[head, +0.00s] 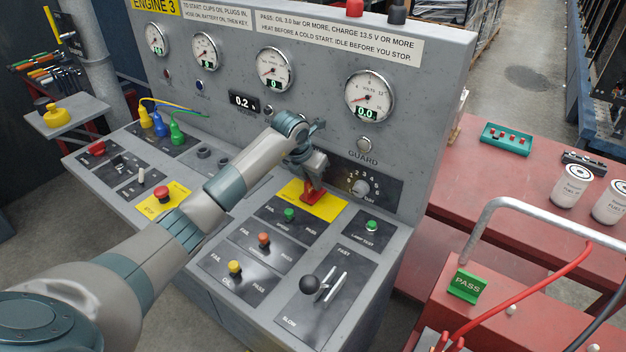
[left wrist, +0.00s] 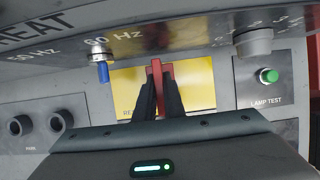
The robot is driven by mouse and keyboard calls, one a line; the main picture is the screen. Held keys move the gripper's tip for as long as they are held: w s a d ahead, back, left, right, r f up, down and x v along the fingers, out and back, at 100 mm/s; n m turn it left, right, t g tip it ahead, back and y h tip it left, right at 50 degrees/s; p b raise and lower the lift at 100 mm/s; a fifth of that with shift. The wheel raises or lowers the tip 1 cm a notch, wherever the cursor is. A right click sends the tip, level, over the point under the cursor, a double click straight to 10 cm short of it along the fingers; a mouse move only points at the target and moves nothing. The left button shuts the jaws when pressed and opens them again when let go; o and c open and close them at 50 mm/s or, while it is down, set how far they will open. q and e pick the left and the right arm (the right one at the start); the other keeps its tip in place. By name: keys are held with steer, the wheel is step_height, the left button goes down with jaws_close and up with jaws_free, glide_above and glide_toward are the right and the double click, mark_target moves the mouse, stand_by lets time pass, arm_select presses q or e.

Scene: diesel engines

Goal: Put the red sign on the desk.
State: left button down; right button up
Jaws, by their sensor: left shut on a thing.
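The red sign (head: 314,196) is at the yellow plate (head: 325,205) on the desk (head: 345,228) of the grey engine console. My left gripper (head: 313,180) is shut on it from above. In the left wrist view the red sign (left wrist: 157,76) stands up between the two dark fingers (left wrist: 158,98), with the yellow plate (left wrist: 201,92) behind and below. The fingers hide much of the sign, and I cannot tell whether its foot touches the plate. My right gripper is not in view.
A knob (head: 361,187) and a green lamp test button (head: 371,225) are right of the gripper. Several coloured buttons and a black-balled lever (head: 309,284) are in front. The gauge panel (head: 318,100) rises close behind.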

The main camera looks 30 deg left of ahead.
arm_select(q)
steer(key=shift+f, duration=0.25)
steer(key=shift+f, duration=0.1)
steer(key=c, duration=1.8)
jaws_free()
steer(key=shift+c, duration=0.2)
steer(key=shift+r, duration=0.2)
steer(key=b+v, duration=0.3)
steer(key=v, duration=0.9)
steer(key=shift+b, duration=0.35)
